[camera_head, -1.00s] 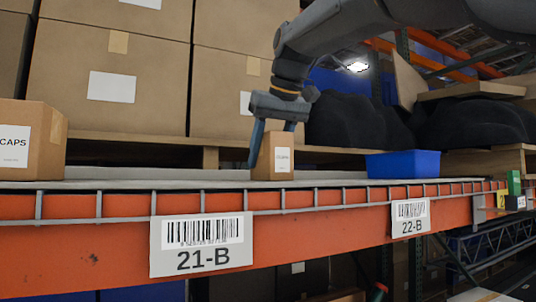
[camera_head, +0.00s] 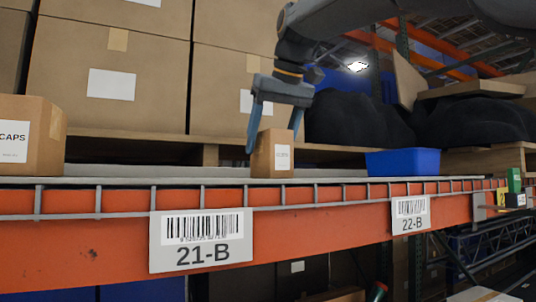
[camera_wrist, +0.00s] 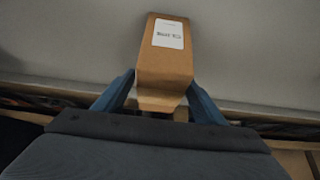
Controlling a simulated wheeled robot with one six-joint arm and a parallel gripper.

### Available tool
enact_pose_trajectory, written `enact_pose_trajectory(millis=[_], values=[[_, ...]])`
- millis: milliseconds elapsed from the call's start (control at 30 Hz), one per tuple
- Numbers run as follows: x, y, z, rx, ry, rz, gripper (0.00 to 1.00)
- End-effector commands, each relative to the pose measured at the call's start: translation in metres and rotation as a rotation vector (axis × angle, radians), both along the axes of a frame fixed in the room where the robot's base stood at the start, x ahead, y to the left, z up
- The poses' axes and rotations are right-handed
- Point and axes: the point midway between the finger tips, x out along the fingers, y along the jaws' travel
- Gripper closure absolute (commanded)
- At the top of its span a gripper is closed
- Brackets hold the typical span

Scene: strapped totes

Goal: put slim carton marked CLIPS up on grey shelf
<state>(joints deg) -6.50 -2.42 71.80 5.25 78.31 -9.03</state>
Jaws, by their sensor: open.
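The slim brown carton (camera_head: 264,156) stands upright on the grey shelf deck (camera_head: 120,175), its white label facing front. The small print is blurred in the head view; in the wrist view the carton (camera_wrist: 165,75) shows a label upside down that seems to read CLIPS. My gripper (camera_head: 274,144) is open at the carton's top, one finger to its left and the other at its right, partly behind it. In the wrist view my gripper (camera_wrist: 160,86) has a finger on each side of the carton. Contact cannot be told.
A wider carton marked CAPS (camera_head: 33,135) stands at the left on the deck, and a blue bin (camera_head: 402,162) at the right. Large boxes (camera_head: 110,70) stand behind. Free deck lies on both sides of the slim carton. An orange beam (camera_head: 100,245) runs along the front.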

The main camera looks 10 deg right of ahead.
Motion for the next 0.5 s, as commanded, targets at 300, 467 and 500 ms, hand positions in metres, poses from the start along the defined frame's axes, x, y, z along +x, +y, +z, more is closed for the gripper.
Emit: enact_pose_trajectory(millis=[300, 467, 500], values=[[-0.033, -0.010, 0.054, 0.000, -0.003, -0.001, 0.36], [-0.043, -0.013, 0.071, 0.001, -0.001, -0.001, 0.36], [-0.045, -0.013, 0.074, 0.001, -0.002, -0.001, 0.36]])
